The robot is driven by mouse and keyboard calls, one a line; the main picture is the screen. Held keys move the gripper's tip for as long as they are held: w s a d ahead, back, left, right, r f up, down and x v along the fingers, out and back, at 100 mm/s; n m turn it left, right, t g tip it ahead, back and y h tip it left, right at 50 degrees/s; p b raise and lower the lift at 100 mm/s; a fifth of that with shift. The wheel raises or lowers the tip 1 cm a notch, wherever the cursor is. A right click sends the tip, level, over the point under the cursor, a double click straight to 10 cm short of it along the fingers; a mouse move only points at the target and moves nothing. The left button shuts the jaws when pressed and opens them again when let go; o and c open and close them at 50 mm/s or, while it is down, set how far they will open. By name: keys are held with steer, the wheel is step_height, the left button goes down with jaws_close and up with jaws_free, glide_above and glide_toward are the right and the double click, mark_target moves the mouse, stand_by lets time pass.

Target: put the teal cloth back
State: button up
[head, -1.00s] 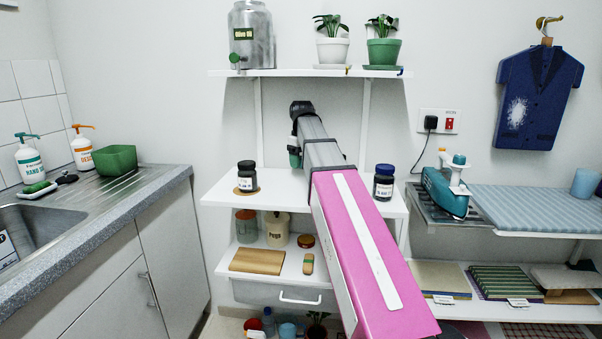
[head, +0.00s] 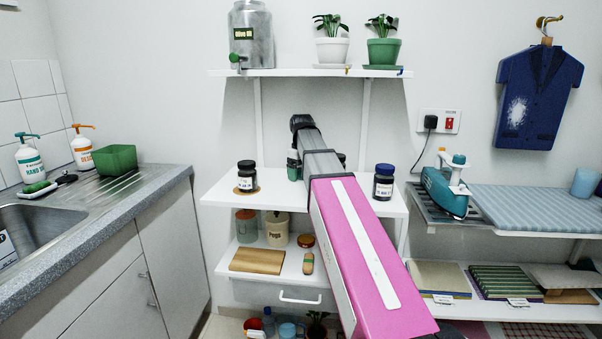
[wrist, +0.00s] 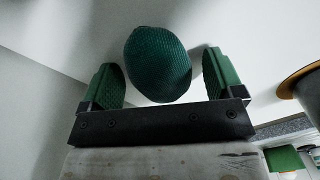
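A rounded dark teal bundle with a woven-looking surface (wrist: 158,62) sits between the fingers in the wrist view; it looks like the teal cloth. My gripper (wrist: 162,80) has a green ribbed pad on each side of it. A gap shows between the bundle and each pad, so the gripper is open around it and not pressing on it. In the head view my own pink and grey arm hides most of the gripper and the bundle. Only a dark and green piece of the gripper (head: 293,165) shows left of the arm, above the middle shelf.
The middle shelf (head: 222,193) holds a dark jar on a coaster (head: 247,176) to the left and a blue-lidded jar (head: 384,182) to the right. The coaster (wrist: 300,78) is close at the wrist view's right edge. Potted plants (head: 332,45) stand on the shelf above.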

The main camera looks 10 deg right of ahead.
step_height(320, 180, up, 12)
steer(key=shift+r, duration=0.15)
stand_by(0.6)
